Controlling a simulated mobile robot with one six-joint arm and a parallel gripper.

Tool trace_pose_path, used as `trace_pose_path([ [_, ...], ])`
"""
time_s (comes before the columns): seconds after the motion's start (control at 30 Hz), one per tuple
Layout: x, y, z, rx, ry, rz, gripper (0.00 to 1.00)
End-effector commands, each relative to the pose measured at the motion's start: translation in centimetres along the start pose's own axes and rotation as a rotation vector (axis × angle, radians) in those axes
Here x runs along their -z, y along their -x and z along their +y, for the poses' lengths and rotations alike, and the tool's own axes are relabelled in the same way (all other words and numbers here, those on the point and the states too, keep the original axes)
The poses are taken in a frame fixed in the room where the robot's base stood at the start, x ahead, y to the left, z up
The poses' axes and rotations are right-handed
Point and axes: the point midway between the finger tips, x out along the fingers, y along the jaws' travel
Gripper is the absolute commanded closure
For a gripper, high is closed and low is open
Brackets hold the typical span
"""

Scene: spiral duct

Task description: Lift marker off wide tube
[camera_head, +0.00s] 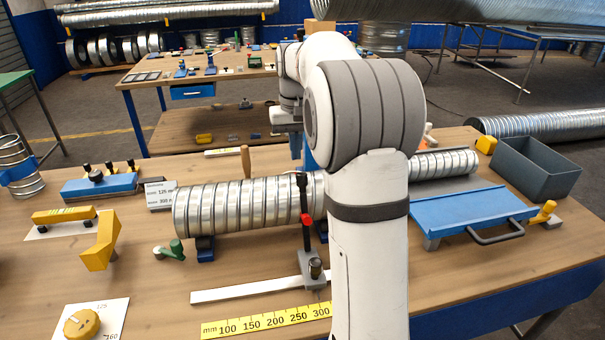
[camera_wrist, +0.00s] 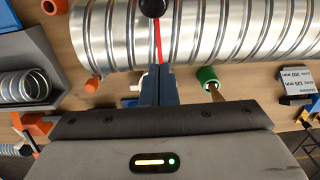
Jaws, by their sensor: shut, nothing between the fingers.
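The wide tube (camera_head: 250,203) is a ribbed silver duct lying across the bench on blue supports. It also fills the top of the wrist view (camera_wrist: 215,30). The marker (camera_head: 306,218), black above with a red part, stands upright at the tube's near side on a grey block. In the wrist view its red part (camera_wrist: 158,42) shows as a thin strip below a black knob. My gripper (camera_head: 296,155) is on the tube's far side, partly hidden by my arm. Its fingers (camera_wrist: 160,72) are shut and empty, apart from the marker; the exact gap cannot be told.
A white rail (camera_head: 245,290) and yellow ruler (camera_head: 265,320) lie in front of the tube. A blue tray (camera_head: 470,210) and grey bin (camera_head: 540,165) are at right. A wooden handle (camera_head: 245,160) stands behind the tube; a green cylinder (camera_wrist: 207,76) is beside my fingers.

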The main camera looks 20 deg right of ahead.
Motion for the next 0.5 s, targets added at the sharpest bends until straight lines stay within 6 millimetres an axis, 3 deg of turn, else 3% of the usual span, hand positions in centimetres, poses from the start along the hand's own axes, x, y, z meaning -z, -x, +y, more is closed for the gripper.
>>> trace_pose_path([
  [0.5, 0.0, -2.2, 0.0, 0.000, 0.000, 0.000, 1.00],
])
